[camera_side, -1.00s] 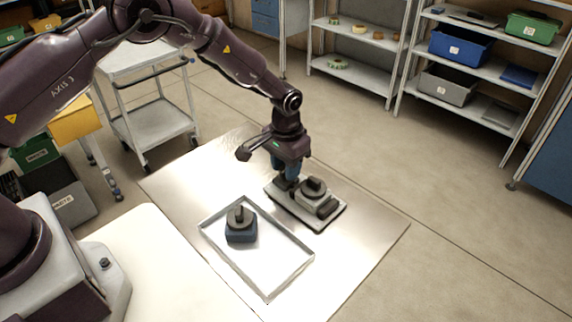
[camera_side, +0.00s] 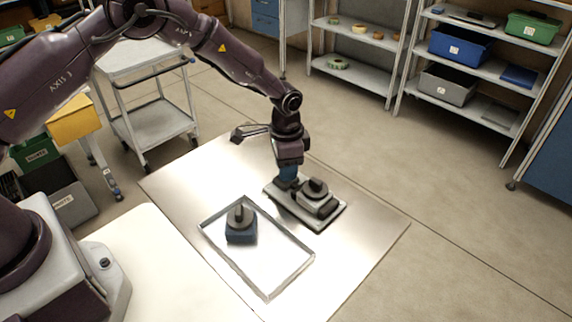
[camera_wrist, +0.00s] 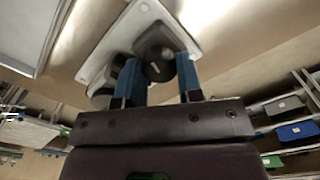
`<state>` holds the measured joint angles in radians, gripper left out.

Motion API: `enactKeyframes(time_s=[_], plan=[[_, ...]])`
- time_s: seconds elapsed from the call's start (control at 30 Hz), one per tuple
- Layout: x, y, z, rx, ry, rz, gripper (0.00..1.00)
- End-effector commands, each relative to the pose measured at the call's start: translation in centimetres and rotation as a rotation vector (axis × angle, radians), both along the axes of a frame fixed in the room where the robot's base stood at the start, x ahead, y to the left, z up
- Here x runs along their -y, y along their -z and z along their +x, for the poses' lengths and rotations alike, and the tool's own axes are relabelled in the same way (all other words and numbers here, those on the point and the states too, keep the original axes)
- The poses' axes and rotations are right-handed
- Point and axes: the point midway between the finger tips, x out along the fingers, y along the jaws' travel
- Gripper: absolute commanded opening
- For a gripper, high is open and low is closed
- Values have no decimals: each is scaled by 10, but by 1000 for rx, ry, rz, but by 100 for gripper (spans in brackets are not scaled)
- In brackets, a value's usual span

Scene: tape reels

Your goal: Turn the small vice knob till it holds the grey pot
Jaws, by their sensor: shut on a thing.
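The small vice (camera_side: 328,212) stands on a pale base plate (camera_side: 291,207) on the metal sheet. The grey pot (camera_side: 311,197), with a dark top, sits at the vice; whether the jaws press on it I cannot tell. My gripper (camera_side: 288,184) points down at the plate's far left end. In the wrist view my gripper (camera_wrist: 157,80) has its two blue fingers on either side of the dark round vice knob (camera_wrist: 158,53), shut on it. The side view hides the knob behind the fingers. The left finger partly covers the parts beyond the knob.
The metal sheet (camera_side: 362,232) is clear to the right. A trolley (camera_side: 160,122) and shelves (camera_side: 470,70) stand farther back.

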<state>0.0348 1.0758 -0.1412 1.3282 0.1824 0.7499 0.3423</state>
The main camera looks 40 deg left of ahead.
Motion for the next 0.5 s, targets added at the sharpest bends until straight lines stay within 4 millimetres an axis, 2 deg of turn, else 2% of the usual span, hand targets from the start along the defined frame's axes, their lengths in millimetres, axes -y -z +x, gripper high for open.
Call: enactKeyframes(time_s=[0.37,0.4,0.5], plan=[[0,0,-1,-4,5,0,10],[0,0,-1,-3,4,1,36],[0,0,0,-2,4,0,59]])
